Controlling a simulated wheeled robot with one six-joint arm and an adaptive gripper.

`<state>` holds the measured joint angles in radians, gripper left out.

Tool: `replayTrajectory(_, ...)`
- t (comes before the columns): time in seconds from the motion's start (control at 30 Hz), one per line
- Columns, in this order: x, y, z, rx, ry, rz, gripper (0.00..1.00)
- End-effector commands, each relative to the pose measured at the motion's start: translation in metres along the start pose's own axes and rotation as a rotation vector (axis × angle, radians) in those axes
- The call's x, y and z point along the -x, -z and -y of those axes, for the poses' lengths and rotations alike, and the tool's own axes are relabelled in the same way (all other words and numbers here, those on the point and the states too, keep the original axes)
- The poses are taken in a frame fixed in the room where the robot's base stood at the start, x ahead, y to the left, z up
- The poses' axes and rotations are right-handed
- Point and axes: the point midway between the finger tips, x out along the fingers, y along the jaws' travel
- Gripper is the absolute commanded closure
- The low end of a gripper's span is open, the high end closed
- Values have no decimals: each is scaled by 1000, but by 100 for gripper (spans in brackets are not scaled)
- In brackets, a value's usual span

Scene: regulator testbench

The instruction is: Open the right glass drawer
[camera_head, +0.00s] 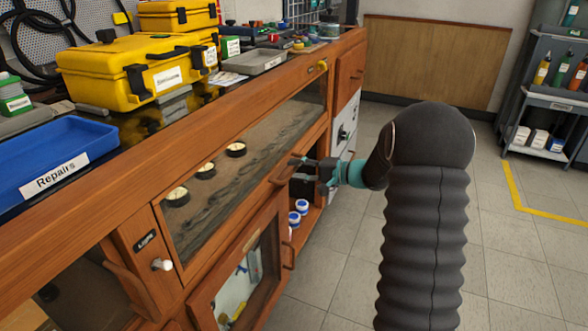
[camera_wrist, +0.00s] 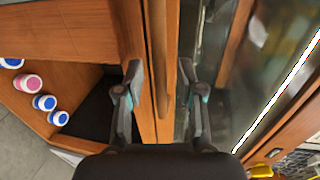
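The right glass drawer (camera_head: 250,140) is a long glass panel in a wooden frame on the bench front, with several round dark-rimmed items behind it. It looks shut. Its wooden handle (camera_head: 284,171) is on the lower rail, towards the far end. My gripper (camera_head: 303,168) is at this handle, with its fingers pointing at the bench front. In the wrist view the handle (camera_wrist: 164,60) runs upright between my open fingers (camera_wrist: 160,80). One finger is on the glass side, the other on the open-shelf side. I cannot tell whether either finger touches the handle.
Below is an open shelf with blue-and-white jars (camera_head: 301,206). A glass-fronted wooden door (camera_head: 241,280) stands at lower left. A white knob (camera_head: 161,264) sticks out by the "Light" label. Yellow cases (camera_head: 140,75) and a blue tray (camera_head: 60,150) are on top. The floor (camera_head: 510,270) at right is clear.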

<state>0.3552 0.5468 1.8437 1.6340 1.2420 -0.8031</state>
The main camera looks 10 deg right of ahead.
Motion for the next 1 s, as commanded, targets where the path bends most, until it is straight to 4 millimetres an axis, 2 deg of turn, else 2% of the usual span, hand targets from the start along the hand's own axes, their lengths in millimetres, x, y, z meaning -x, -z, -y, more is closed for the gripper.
replayTrajectory(0.17, -12, 0, 0, 0, 0, 0, 62)
replayTrajectory(0.47, -13, 0, 0, 0, 0, -1, 62)
replayTrajectory(0.6, -13, 0, 0, 0, 0, 0, 98)
replayTrajectory(0.63, -13, 0, 0, 0, 0, 0, 100)
replayTrajectory(1.0, -13, -2, -1, 1, 0, 5, 100)
